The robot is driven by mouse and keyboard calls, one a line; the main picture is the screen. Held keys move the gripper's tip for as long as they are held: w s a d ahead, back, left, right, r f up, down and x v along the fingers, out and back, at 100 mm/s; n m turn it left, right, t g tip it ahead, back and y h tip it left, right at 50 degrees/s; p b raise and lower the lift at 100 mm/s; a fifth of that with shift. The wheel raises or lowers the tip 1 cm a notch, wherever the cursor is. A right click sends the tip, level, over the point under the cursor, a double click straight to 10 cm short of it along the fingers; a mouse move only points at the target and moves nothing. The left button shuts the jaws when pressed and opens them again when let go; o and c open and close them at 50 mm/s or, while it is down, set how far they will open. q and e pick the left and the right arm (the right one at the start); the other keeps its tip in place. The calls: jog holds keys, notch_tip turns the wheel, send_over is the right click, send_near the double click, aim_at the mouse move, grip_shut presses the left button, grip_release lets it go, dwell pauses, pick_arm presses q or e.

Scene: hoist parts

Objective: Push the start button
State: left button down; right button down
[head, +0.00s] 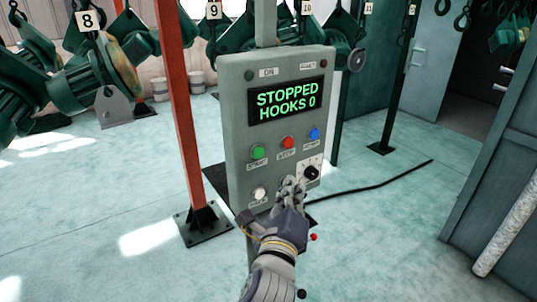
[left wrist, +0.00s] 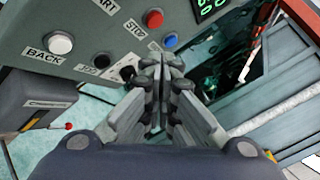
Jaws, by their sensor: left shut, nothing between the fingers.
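The grey control panel (head: 238,130) stands upright on a post in the middle of the head view. Its screen (head: 286,99) reads STOPPED HOOKS 0. The green start button (head: 258,152) is at the left of the button row; it does not show in the left wrist view. My left gripper (head: 291,187) is shut and empty, in front of the panel's lower part, below and right of the start button. In the left wrist view its fingers (left wrist: 160,70) are together near the black knob (left wrist: 127,73). Whether they touch the panel is unclear. My right gripper is not in view.
The panel also has a red stop button (head: 288,142), a blue button (head: 314,134) and a white back button (left wrist: 60,43). A red post (head: 176,110) stands left of the panel. A black cable (head: 375,184) lies on the floor. Green hoist parts (head: 60,80) hang behind.

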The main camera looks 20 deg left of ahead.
aim_at(259, 153)
pick_arm(q)
jog(key=shift+s+r, duration=0.2)
jog(key=shift+r, duration=0.55)
jog(key=w+a+p, duration=0.1)
jog(key=w+a, duration=0.4)
jog(key=a, duration=0.2)
jog(key=shift+w, duration=0.25)
dwell(0.6)
dwell(0.5)
